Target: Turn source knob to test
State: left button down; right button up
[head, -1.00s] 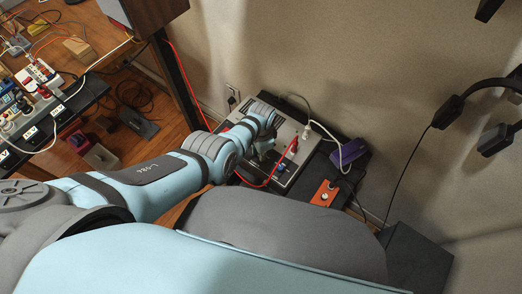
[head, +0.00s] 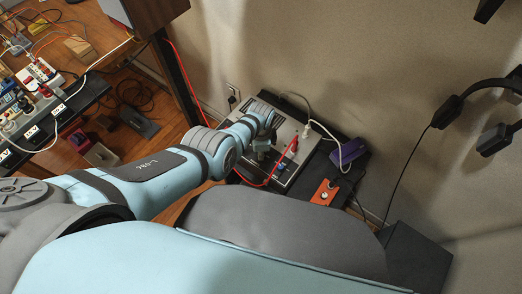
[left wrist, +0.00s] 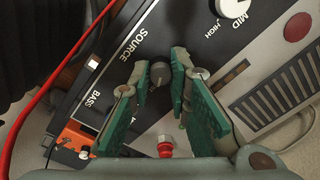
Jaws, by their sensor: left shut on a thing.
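My left gripper (left wrist: 161,77), with green-padded fingers, is closed around the knob, a fingertip on each side. In the head view the left gripper (head: 261,150) is small and partly hides the panel; the knob cannot be made out there. Any test mark is too unclear to read. My right gripper is not in view.
A red plug (left wrist: 165,146) stands close below the knob in the left wrist view. A white MID knob (left wrist: 232,8) and a red button (left wrist: 298,27) are nearby. An orange box (head: 325,193) and a purple object (head: 353,152) lie right of the grey box.

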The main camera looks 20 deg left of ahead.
pick_arm(q)
jog(key=c, duration=1.5)
grip_release()
jog(key=shift+s+r, duration=0.15)
jog(key=shift+r, duration=3.65)
